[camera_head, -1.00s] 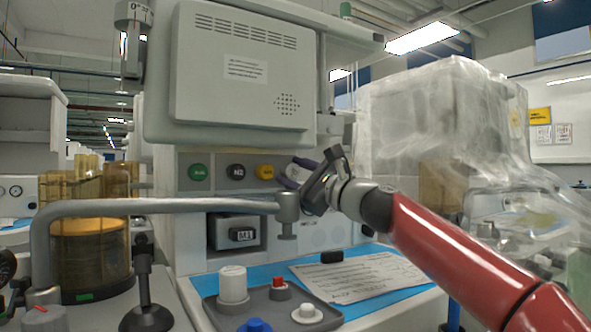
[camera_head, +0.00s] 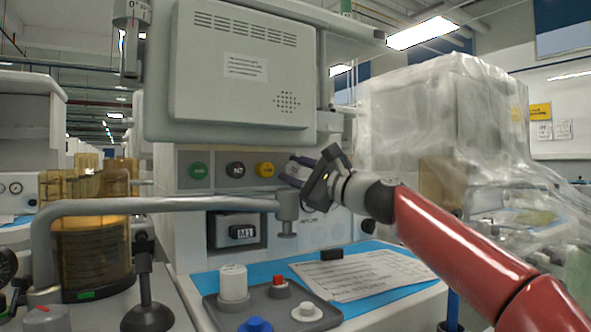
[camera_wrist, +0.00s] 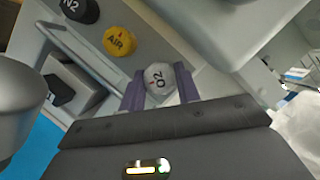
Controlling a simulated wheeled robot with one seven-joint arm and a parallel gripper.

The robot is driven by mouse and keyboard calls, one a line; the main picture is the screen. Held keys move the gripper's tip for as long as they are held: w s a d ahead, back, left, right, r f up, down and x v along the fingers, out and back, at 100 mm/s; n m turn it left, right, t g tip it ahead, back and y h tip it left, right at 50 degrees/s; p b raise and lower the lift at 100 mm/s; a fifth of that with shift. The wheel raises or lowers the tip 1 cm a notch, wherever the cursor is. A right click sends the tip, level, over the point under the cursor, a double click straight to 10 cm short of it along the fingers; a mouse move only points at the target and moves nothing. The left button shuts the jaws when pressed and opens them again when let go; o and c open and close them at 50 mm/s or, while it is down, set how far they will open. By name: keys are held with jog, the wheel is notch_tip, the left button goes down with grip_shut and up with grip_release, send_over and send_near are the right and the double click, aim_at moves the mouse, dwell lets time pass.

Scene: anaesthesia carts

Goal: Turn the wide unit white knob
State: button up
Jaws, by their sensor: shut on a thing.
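The white knob (camera_wrist: 160,80), marked O2, sits between the two purple fingers of my gripper (camera_wrist: 160,90) in the wrist view. The fingers are shut on its sides. In the head view my gripper (camera_head: 295,171) reaches leftward to the panel of the wide unit (camera_head: 222,167), right of the yellow knob. The white knob is mostly hidden there by the gripper. The O2 lettering appears tilted in the wrist view.
A green knob (camera_head: 197,170), a black N2 knob (camera_head: 235,170) and a yellow AIR knob (camera_head: 265,170) line the panel. A grey pipe (camera_head: 160,206) crosses below. A tray (camera_head: 262,306) with small knobs and a paper (camera_head: 365,275) lie beneath.

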jog(key=n+g+p, duration=0.1)
jog(key=n, duration=0.1)
jog(key=n+p, duration=0.1)
jog(key=n, duration=0.1)
jog(key=n+g+p, duration=0.1)
jog(key=n, duration=0.1)
jog(key=shift+r+n+g+h, duration=0.3)
jog(key=shift+n+h, duration=0.1)
jog(key=n+h+p, duration=0.1)
jog(key=n, duration=0.1)
jog(key=n+h+p, duration=0.1)
jog(key=n, duration=0.1)
jog(key=shift+n+g, duration=0.4)
jog(key=shift+f+p, duration=0.1)
jog(key=shift+p, duration=0.2)
jog(key=o, duration=0.7)
jog(key=shift+b+v, duration=1.2)
jog(key=shift+v, duration=2.7)
